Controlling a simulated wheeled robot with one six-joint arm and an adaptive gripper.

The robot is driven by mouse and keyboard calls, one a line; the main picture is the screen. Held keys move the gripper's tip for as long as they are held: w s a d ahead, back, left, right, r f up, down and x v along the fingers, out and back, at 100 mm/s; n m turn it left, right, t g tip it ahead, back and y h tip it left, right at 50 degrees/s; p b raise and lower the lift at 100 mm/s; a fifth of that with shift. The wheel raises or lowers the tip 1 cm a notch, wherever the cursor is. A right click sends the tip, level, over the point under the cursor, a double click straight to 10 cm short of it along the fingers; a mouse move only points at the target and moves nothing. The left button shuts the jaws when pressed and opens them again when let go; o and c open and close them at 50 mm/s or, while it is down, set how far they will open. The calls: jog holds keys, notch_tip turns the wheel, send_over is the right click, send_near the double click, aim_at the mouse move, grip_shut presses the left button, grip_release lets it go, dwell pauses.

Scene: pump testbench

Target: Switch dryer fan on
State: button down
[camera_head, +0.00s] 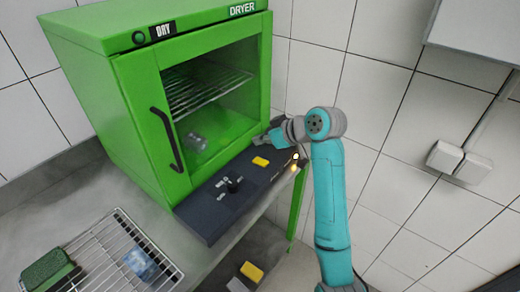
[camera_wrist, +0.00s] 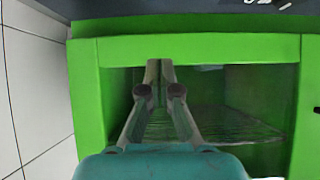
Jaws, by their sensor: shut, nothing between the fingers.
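The green dryer (camera_head: 100,75), labelled DRYER and DRY, stands at the upper left in the head view. A dark control panel (camera_head: 210,213) runs along its lower front, with a black knob (camera_head: 232,184) and a yellow piece (camera_head: 260,161), possibly a switch. A small light (camera_head: 295,157) glows near its right end. My gripper (camera_head: 260,141) is just above the panel's right part, near the yellow piece; contact cannot be told. In the wrist view my gripper (camera_wrist: 160,63) is shut and empty in front of the green frame (camera_wrist: 235,48). A dark edge, apparently the panel (camera_wrist: 180,8), shows at the top.
The dryer's door has a black handle (camera_head: 166,140), and wire shelves (camera_head: 205,85) show behind its window. A wire rack (camera_head: 120,222) with a green block (camera_head: 45,270) and a blue item (camera_head: 141,264) lies lower left. White tiled wall is on the right.

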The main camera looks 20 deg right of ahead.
jog(key=s+d+r, duration=0.2)
jog(key=s+r, duration=0.1)
jog(key=r, duration=0.2)
jog(key=shift+s+d+r, duration=0.2)
jog(key=shift+d+r, duration=0.05)
jog(key=shift+r, duration=0.05)
